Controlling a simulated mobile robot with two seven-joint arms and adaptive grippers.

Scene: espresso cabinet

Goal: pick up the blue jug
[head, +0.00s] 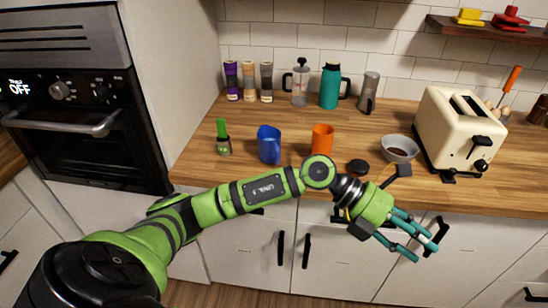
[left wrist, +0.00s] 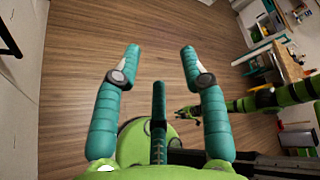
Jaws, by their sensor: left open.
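The blue jug (head: 270,147) stands upright near the counter's front edge, between a green-handled brush (head: 223,138) and an orange cup (head: 322,140). My left gripper (head: 424,242) is well to the right of the jug, in front of the cabinet doors and below the counter top. Its teal fingers are spread and empty. In the left wrist view the open fingers (left wrist: 159,55) point over the wooden floor, and the jug cannot be made out. A green and black arm (left wrist: 265,99) of mine shows there, its end partly hidden behind a finger.
A grey bowl (head: 400,149), a dark round lid (head: 358,167) and a cream toaster (head: 458,127) are on the counter's right. Behind stand a teal flask (head: 330,88), a French press (head: 300,84) and several jars. An oven (head: 75,100) is at left.

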